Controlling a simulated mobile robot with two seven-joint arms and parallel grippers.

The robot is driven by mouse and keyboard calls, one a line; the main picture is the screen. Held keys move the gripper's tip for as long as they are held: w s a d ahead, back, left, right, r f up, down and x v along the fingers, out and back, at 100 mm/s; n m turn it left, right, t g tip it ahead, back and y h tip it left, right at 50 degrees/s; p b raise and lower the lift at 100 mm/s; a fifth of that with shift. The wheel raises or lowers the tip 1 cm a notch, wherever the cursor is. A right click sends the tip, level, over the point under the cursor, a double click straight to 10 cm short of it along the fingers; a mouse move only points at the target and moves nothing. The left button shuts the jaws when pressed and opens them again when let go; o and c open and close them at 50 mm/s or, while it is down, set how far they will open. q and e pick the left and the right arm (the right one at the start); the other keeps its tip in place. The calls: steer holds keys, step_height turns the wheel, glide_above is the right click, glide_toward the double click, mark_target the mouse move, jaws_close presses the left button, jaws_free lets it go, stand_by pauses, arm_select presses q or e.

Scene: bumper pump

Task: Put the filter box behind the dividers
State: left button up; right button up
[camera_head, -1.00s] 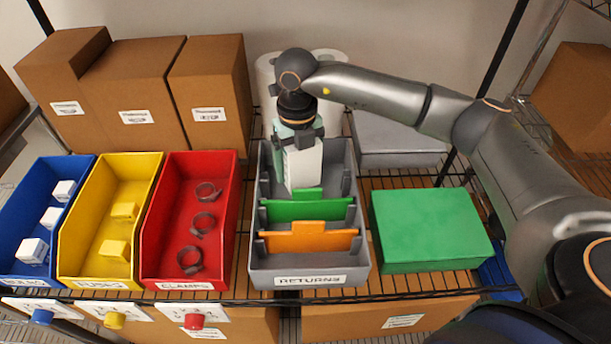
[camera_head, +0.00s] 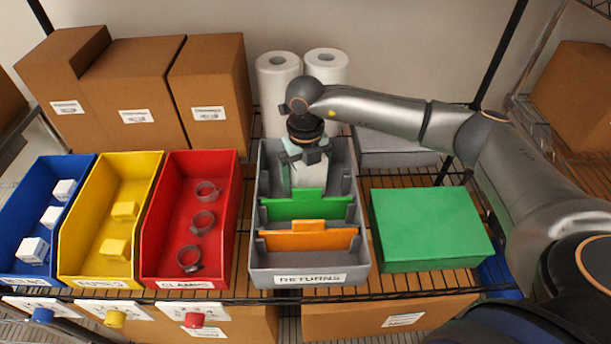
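The grey returns bin (camera_head: 309,267) stands mid-shelf with a green divider (camera_head: 300,206) and an orange divider (camera_head: 310,239) upright across it. The white filter box (camera_head: 308,175) is in the rear compartment, behind the green divider; its lower part is hidden by that divider. My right gripper (camera_head: 307,157) points down into the back of the bin, at the top of the filter box, with its fingers at the box's sides. Whether the fingers press on the box is too small to tell. My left gripper is not in view.
A green box (camera_head: 430,229) stands right of the bin. Red (camera_head: 187,268), yellow (camera_head: 97,267) and blue (camera_head: 22,267) bins stand to the left. Cardboard boxes (camera_head: 210,90) and two paper rolls (camera_head: 277,80) stand behind.

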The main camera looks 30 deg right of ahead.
steer(key=shift+r, duration=0.1)
step_height(320, 180, up, 12)
steer(key=shift+r, duration=0.1)
stand_by(0.5)
steer(key=shift+a, duration=0.15)
